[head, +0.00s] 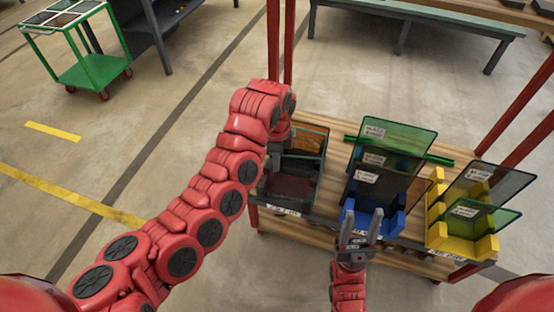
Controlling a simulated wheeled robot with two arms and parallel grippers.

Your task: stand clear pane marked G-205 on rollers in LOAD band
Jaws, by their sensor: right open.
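Several see-through panes with white labels stand in racks on a wooden bench (330,205); the labels are too small to read, so I cannot tell which is G-205. The blue rack (394,221) in the middle holds green and grey panes (400,135). The yellow rack (470,242) at the right holds greyish and greenish panes (500,180). A dark rack (290,190) at the left holds brownish panes. My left gripper (276,160) points down at this rack's left side; its fingers are mostly hidden. My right gripper (361,226) is open and empty before the blue rack. No rollers or LOAD band show.
Red posts (281,40) rise behind the bench and at its right. A green cart (92,70) with panes on top stands far left. A dark bench (165,35) and a long green-topped bench (430,12) stand at the back. The floor at left is clear.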

